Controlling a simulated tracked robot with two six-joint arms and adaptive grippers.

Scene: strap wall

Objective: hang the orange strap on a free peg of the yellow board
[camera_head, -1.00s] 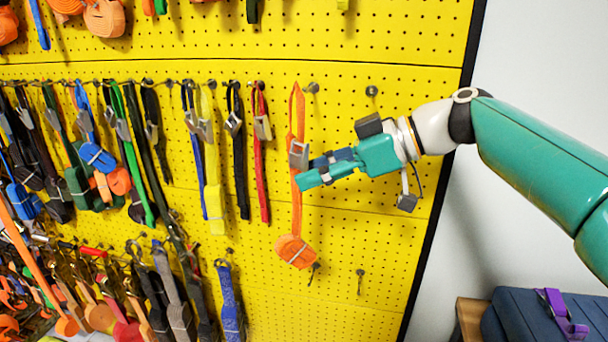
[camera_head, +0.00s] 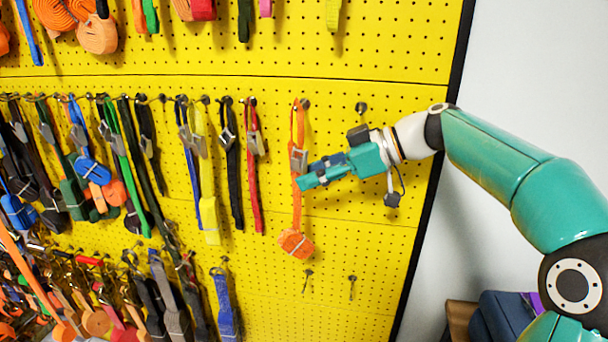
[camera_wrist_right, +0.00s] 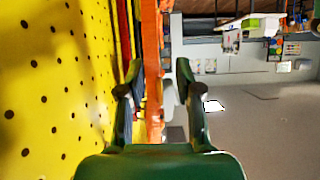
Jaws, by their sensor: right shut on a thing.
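The orange strap (camera_head: 297,205) hangs upright in front of the yellow board (camera_head: 400,165), with a metal buckle partway down and a rolled orange bundle at its lower end. My right gripper (camera_head: 306,181) is shut on the strap just below the buckle; in the right wrist view the strap (camera_wrist_right: 152,45) runs between the fingers (camera_wrist_right: 158,72). The strap's top loop is beside or over a peg (camera_head: 306,103); I cannot tell whether it is around it. A bare peg (camera_head: 361,108) is to the right, and two bare pegs (camera_head: 307,274) (camera_head: 351,282) are lower. My left gripper is not in view.
A red strap (camera_head: 254,170) hangs close left of the orange one, with black, yellow and other straps further left. More straps hang above and at lower left. The board's dark right edge (camera_head: 440,185) borders a pale wall. A dark blue case (camera_head: 497,315) is at lower right.

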